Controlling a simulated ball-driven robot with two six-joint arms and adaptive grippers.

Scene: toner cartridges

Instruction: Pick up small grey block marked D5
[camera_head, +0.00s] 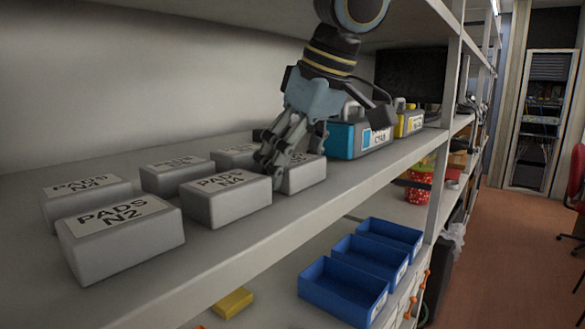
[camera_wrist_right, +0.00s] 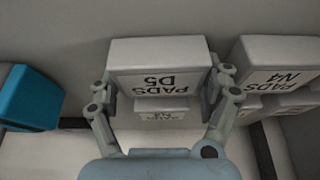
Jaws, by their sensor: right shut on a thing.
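The small grey block marked PADS D5 (camera_wrist_right: 150,52) is in the upper middle of the right wrist view, with its label upside down. My right gripper (camera_wrist_right: 163,84) has one finger on each side of it and is shut on it. In the head view my right gripper (camera_head: 272,162) comes down from above onto the same block (camera_head: 308,178), at the right end of the grey blocks. The fingers hide part of the block and most of its label there. I cannot tell whether it is clear of the shelf. My left gripper is not in view.
Block PADS N4 (camera_head: 228,201) stands close left of the held block, and PADS N2 (camera_head: 125,243) is nearer the front left. More grey blocks stand behind. A cyan cartridge (camera_head: 342,139) and a yellow one (camera_head: 404,123) stand right. Blue bins (camera_head: 345,290) are below the shelf (camera_head: 290,222).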

